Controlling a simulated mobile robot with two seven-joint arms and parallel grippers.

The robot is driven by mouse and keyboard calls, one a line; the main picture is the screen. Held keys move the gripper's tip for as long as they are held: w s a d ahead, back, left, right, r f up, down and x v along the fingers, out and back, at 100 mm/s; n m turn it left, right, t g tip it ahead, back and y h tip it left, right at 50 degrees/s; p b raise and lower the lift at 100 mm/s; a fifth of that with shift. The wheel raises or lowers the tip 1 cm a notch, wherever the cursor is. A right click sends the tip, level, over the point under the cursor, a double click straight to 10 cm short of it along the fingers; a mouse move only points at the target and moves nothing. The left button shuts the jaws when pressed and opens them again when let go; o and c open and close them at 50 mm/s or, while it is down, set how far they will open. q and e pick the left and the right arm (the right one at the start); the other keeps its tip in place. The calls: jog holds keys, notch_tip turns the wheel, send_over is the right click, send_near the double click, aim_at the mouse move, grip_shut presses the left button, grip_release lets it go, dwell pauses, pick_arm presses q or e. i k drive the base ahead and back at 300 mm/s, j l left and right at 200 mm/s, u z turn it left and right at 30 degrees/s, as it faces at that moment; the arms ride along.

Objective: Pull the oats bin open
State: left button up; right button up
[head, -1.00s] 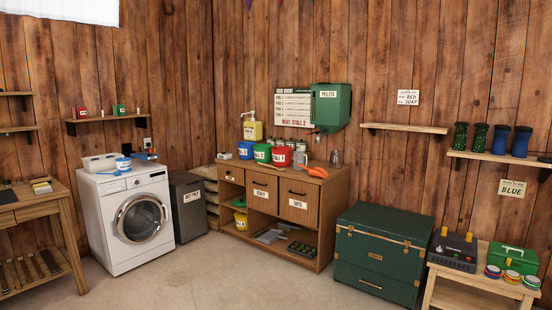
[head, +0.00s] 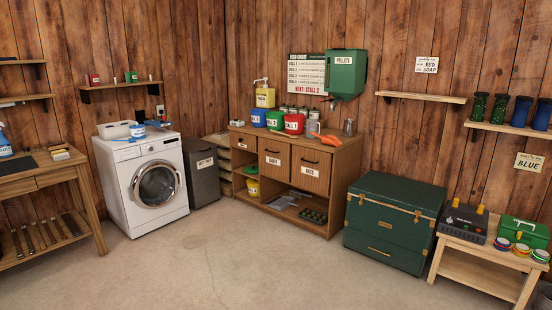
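The oats bin (head: 311,173) is the right-hand wooden front of the low cabinet (head: 336,197) in the middle of the head view. It has a white label and a dark handle near its top, and looks closed, flush with the front beside it. A similar labelled front (head: 274,160) is to its left. Neither of my grippers is in view.
Buckets (head: 293,124), an orange scoop (head: 325,138) and a metal jug (head: 313,128) stand on the cabinet. A green trunk (head: 393,222) stands close to its right, a washing machine (head: 142,183) to the left. The concrete floor (head: 240,260) in front is clear.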

aim_at(312, 168)
jog(key=i+j+u, duration=0.45)
jog(key=i+u, duration=0.15)
jog(key=i, duration=0.2)
jog(key=i+u, duration=0.4)
jog(key=i, duration=1.65)
jog(key=i+j+z, duration=0.1)
jog(key=i+z, duration=0.2)
jog(key=i, duration=0.15)
jog(key=i+j+z, duration=0.25)
jog(key=i, duration=0.2)
jog(key=i+j+z, duration=1.15)
jog(key=i+j, duration=0.15)
jog(key=i, duration=0.15)
jog(key=i+j+z, duration=0.1)
jog(key=i, duration=0.25)
